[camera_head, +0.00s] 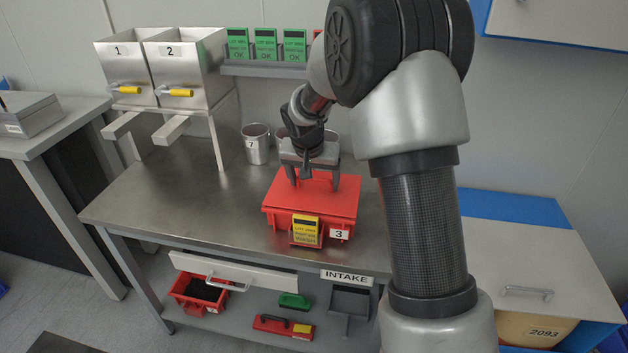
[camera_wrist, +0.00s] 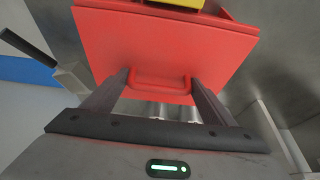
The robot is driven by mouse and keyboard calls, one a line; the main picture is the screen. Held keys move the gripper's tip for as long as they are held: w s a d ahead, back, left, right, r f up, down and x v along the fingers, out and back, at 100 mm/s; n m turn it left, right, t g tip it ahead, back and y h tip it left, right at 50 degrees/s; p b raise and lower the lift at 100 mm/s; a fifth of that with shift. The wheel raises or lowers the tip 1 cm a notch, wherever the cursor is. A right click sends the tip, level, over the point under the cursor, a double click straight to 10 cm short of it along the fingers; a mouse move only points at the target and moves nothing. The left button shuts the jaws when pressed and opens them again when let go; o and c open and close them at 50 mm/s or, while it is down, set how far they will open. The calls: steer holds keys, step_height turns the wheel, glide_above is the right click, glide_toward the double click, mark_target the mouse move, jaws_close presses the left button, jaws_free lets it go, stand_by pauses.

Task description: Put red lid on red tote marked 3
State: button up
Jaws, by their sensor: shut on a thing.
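The red tote marked 3 (camera_head: 340,235) stands on the steel bench near its front right part, with a yellow lot card (camera_head: 305,228) in a holder on its front. The red lid (camera_head: 335,198) lies over the tote's top; from this angle I cannot tell whether it is fully seated. In the wrist view the red lid (camera_wrist: 160,50) shows with its loop handle (camera_wrist: 160,85) between my fingers. My gripper (camera_head: 318,183) points down over the lid, and its fingers are shut on the lid's handle. The gripper also shows in the wrist view (camera_wrist: 160,85).
Metal cups (camera_head: 257,143) stand behind the tote. Two hoppers marked 1 and 2 (camera_head: 165,70) stand at the back left. A shelf with green cards (camera_head: 265,45) is on the wall. The bench's left front (camera_head: 165,205) is clear. A red bin (camera_head: 197,292) sits below.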

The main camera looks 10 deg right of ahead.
steer(key=o, duration=1.2)
steer(key=shift+r, duration=0.15)
steer(key=p+v, duration=0.1)
steer(key=v, duration=1.6)
steer(key=s+d+r+n+p, duration=0.2)
steer(key=s+r+p, duration=0.3)
steer(key=s+r, duration=0.6)
steer(key=s+r+n+p, duration=0.1)
steer(key=s+p, duration=0.1)
steer(key=s, duration=0.3)
steer(key=s+t+y+p, duration=0.1)
steer(key=s, duration=0.5)
steer(key=s+r+n+p, duration=0.1)
steer(key=s+p, duration=0.1)
steer(key=s, duration=0.4)
steer(key=shift+s+d+r+n+t+y+p, duration=0.25)
steer(key=shift+d+r+n+t+y+p, duration=0.05)
steer(key=shift+r+p, duration=0.05)
